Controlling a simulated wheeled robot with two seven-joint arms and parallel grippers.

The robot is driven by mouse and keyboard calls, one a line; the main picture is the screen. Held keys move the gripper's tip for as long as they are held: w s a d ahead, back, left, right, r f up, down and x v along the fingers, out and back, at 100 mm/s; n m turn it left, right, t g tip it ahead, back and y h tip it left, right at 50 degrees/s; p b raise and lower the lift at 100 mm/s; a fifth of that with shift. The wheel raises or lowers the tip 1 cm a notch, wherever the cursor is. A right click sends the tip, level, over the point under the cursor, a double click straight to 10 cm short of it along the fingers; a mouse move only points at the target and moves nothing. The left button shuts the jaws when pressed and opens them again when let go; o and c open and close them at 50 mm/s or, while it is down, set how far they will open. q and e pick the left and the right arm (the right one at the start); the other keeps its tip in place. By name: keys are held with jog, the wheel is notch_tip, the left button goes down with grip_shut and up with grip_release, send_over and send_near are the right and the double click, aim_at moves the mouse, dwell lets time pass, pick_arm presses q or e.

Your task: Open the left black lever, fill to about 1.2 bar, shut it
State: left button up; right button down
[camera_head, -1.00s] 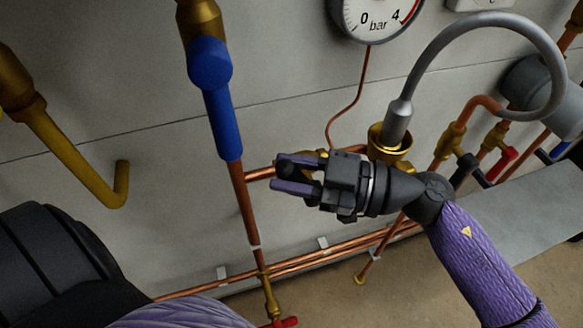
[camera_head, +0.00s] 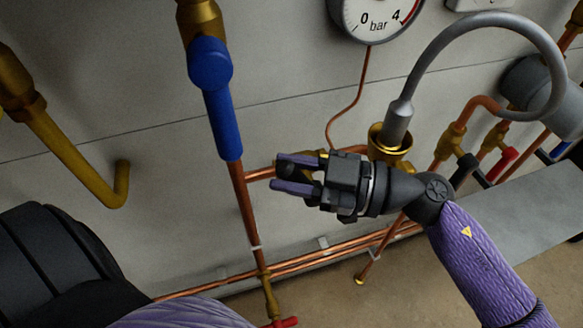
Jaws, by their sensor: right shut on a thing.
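My right gripper (camera_head: 290,174) is shut on the left black lever (camera_head: 287,171), with its fingers above and below it. Only a small dark piece of the lever shows between the fingers. A bit of brass fitting (camera_head: 314,156) shows behind the gripper, on the copper pipe; the rest of the valve is hidden, so the lever's angle cannot be told. The round white pressure gauge (camera_head: 376,24) is cut off by the top edge. Its 0, 4, "bar" and a red band show, but no needle does. My left gripper is not in view.
A grey hose (camera_head: 490,20) loops into a brass fitting (camera_head: 391,140) right of my gripper. A blue lever (camera_head: 222,118) hangs on the left. Another black lever (camera_head: 464,170) and a red one (camera_head: 500,163) are on the right. A yellow pipe (camera_head: 75,160) is far left.

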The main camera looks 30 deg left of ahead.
aim_at(298, 169)
dwell(0.4)
jog(key=shift+w+d+r+m+y, duration=0.25)
jog(key=shift+m+y, duration=0.15)
jog(key=shift+y, duration=0.2)
jog(key=shift+c, duration=2)
grip_release()
notch_tip(298, 169, up, 10)
jog(key=p, duration=0.4)
